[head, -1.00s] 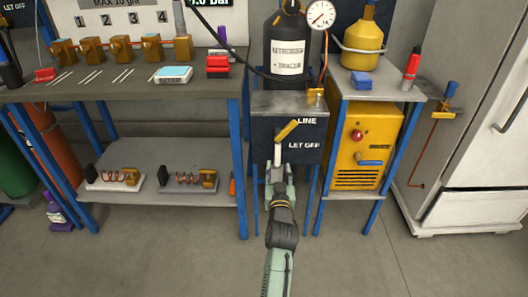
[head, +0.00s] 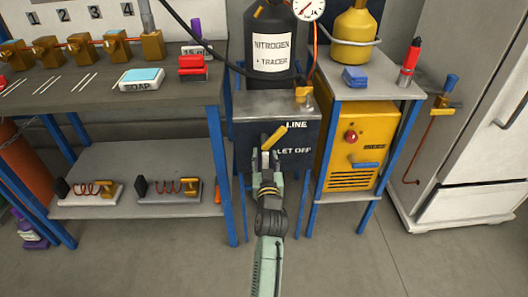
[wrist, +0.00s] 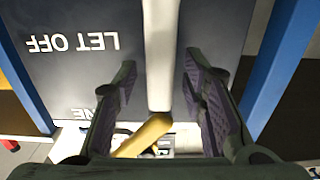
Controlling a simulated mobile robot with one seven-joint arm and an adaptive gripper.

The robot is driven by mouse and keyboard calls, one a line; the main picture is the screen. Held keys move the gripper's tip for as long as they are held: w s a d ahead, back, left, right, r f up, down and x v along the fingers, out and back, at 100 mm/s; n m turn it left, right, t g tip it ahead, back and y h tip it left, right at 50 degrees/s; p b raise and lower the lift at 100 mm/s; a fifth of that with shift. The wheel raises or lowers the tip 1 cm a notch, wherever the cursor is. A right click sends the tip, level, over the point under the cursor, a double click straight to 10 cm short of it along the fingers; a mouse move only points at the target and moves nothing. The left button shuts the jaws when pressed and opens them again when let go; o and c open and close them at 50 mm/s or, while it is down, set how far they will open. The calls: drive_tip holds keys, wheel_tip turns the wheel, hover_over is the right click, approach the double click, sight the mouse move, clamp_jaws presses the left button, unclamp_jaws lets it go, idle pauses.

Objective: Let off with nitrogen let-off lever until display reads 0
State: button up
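The pale let-off lever (head: 265,157) hangs on the dark panel (head: 245,140) beside the "LET OFF" label. The wrist view is upside down and shows this lever (wrist: 159,45) as a pale upright bar between my fingers. My gripper (head: 266,163) is open, with one finger on each side of the lever. In the wrist view my gripper (wrist: 158,68) has a visible gap on both sides of the bar. A yellow lever (head: 274,136) sits just above, by the "LINE" label. The bar display is out of view now.
A black nitrogen bottle (head: 270,50) and a round gauge (head: 308,8), partly cut off, stand above the panel. Blue legs (head: 308,205) flank the panel. A yellow machine (head: 352,150) is at right, a workbench (head: 180,92) at left. The floor in front is clear.

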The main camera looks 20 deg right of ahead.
drive_tip(key=shift+r, duration=0.1)
clamp_jaws()
idle(0.5)
idle(0.3)
